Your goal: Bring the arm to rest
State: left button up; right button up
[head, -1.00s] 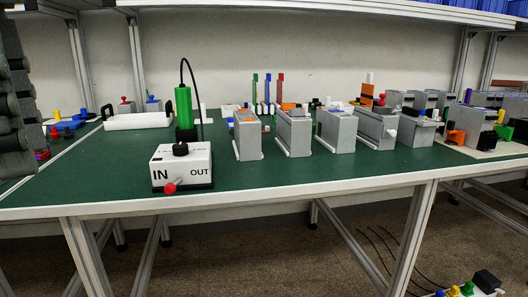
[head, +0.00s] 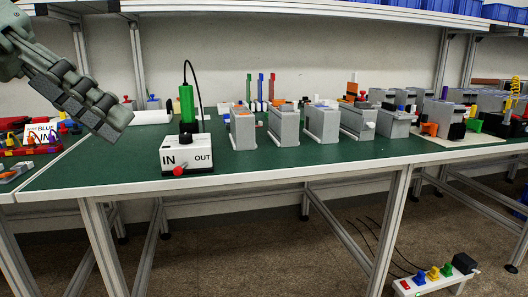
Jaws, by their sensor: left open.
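My left gripper (head: 112,118) shows at the upper left of the head view, its grey segmented fingers slanting down to the right. It appears in front of the left part of the green-topped workbench (head: 290,168), and nothing shows between its fingers. How far its fingers stand apart is hard to see from this side. My right gripper is not in view.
A white IN/OUT box (head: 200,160) with a red knob and a green cylinder (head: 187,103) stands right of my left gripper. Several grey modules (head: 283,127) stand in a row. A power strip (head: 432,284) lies on the floor.

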pick_arm(q)
jog(key=w+a+f+n+t+h, duration=0.4)
jog(key=w+a+n+t, duration=0.8)
jog(key=w, duration=0.3)
jog(key=w+a+f+n+t+y+p, duration=0.1)
jog(key=a+f+n+t+y, duration=0.1)
jog(key=a+f+n+y, duration=0.6)
jog(key=w+a+f+n+t+y, duration=0.2)
jog(key=a+f+n+y, duration=0.25)
jog(key=f+n, duration=0.65)
jog(key=s+f+n+g+y, duration=0.2)
jog(key=s+f+n+g, duration=0.25)
jog(key=f, duration=0.75)
jog(key=s+f+n+g+y, duration=0.25)
jog(key=s+f, duration=0.35)
jog(key=f, duration=0.7)
jog(key=s+d+f+n+g+h+p, duration=0.1)
jog(key=s+d+f+n+g, duration=0.3)
jog(key=s+d+f+g, duration=0.4)
jog(key=s+d+f+h, duration=0.1)
jog(key=s+d+f, duration=0.6)
jog(key=s, duration=0.2)
jog(key=shift+s+d+f+h, duration=0.15)
jog(key=shift+d+f+h, duration=0.2)
jog(key=shift+f+h, duration=0.05)
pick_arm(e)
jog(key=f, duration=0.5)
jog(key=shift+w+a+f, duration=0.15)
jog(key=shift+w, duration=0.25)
